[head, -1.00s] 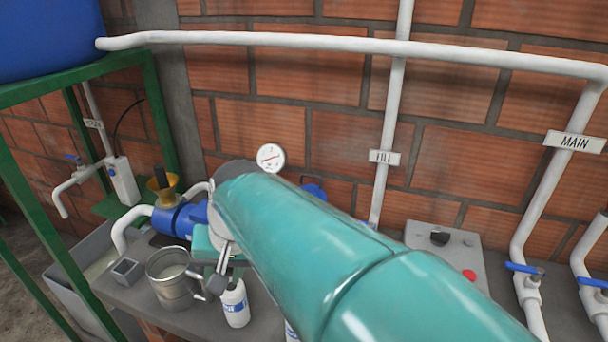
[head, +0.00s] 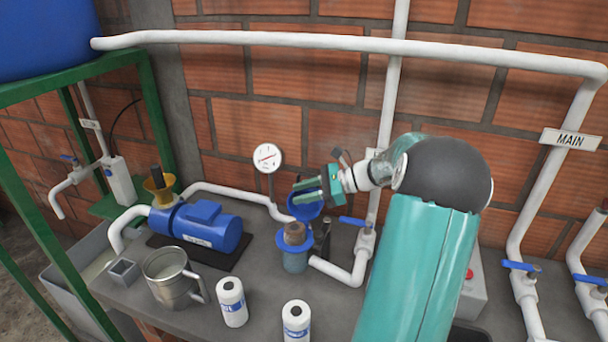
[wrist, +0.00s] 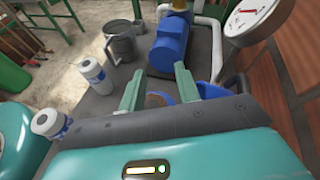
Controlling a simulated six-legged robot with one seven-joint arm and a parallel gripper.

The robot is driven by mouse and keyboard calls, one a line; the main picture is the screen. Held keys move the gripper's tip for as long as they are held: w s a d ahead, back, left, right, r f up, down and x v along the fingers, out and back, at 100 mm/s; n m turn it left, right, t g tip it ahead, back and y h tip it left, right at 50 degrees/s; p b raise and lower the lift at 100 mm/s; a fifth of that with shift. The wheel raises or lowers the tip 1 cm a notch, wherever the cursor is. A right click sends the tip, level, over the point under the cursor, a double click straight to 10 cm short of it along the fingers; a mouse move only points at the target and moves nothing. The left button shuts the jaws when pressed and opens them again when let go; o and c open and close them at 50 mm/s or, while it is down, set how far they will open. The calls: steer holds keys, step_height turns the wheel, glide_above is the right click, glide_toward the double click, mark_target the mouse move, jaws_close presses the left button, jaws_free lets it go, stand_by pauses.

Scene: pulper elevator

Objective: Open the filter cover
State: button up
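The filter (head: 295,262) stands on the grey bench right of the pump, with a clear bluish bowl and a blue rim. A brown cartridge (head: 295,232) shows in its top. The blue filter cover (head: 304,209) is tilted up above and behind the filter, apart from the cartridge top. My gripper (head: 306,191) is right at the cover, coming from the right. In the wrist view my gripper (wrist: 158,84) has its two green fingers apart, with nothing seen clamped between them. Blue and brown parts of the filter show just beyond the fingers, partly hidden by the gripper body.
A blue pump (head: 205,226), a metal jug (head: 168,279) and two white cartridges (head: 232,301) (head: 297,322) stand on the bench. A pressure gauge (head: 267,157) rises behind the filter. A blue valve handle (head: 356,221) and white pipes lie close to the right.

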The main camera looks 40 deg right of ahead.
mark_target(307, 174)
steer(key=s+d+f+m+t+h, duration=0.1)
steer(key=s+d+m+t, duration=0.2)
steer(key=d, duration=0.4)
steer(key=s+d+m+t, duration=0.3)
steer(key=d, duration=0.4)
steer(key=x, duration=1.4)
steer(key=shift+w+f, duration=0.1)
steer(key=shift+f, duration=0.15)
jaws_close()
